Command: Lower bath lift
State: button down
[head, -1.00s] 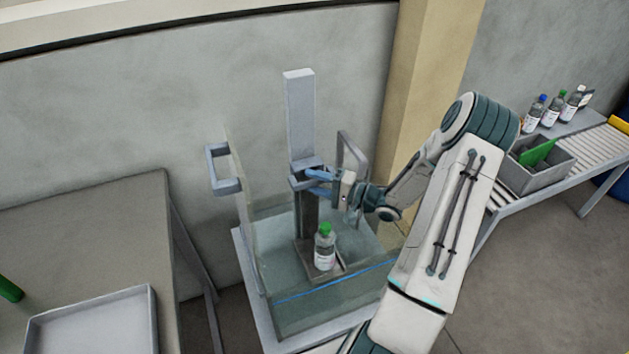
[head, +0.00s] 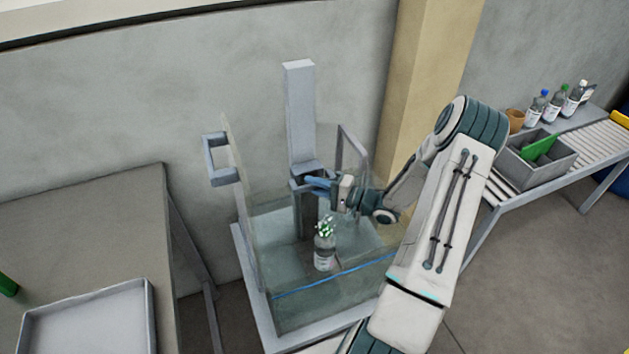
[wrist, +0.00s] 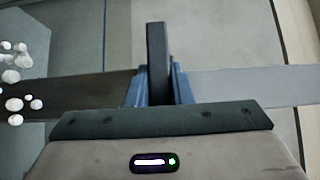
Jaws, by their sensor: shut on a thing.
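The bath is a clear glass tank (head: 345,302) of water on a pale base, with a blue line along its front. The lift has a tall grey column (head: 300,110) at the tank's back. A bottle with a white label (head: 323,258) stands upright in the water; white bubbles cluster around its green cap. The platform under it is hard to make out. My gripper (head: 318,186) has blue fingers at the lift's carriage below the column's light cover. In the wrist view my gripper (wrist: 158,85) is shut on a dark upright bar, the lift handle (wrist: 157,45).
A grey table (head: 90,225) with a shallow tray (head: 90,325) stands at left. Grey frames flank the tank, one at left (head: 212,160). At right, a roller table holds a grey bin (head: 530,170), a brown pot (head: 515,120) and several bottles (head: 562,100).

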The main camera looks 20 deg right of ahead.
jog(key=shift+f, duration=0.9)
jog(key=c, duration=1.3)
grip_release()
jog(key=shift+r, duration=0.1)
notch_tip(320, 180, up, 4)
jog(key=shift+f, duration=0.1)
jog(key=s+d+r, duration=0.2)
jog(key=d, duration=0.1)
jog(key=s+d+r, duration=0.2)
jog(key=s, duration=0.1)
jog(key=s+d+r, duration=0.2)
jog(key=d+r, duration=0.1)
jog(key=shift+s+d+r+b, duration=0.1)
jog(key=shift+s+d+b, duration=0.25)
jog(key=shift+s+b, duration=0.05)
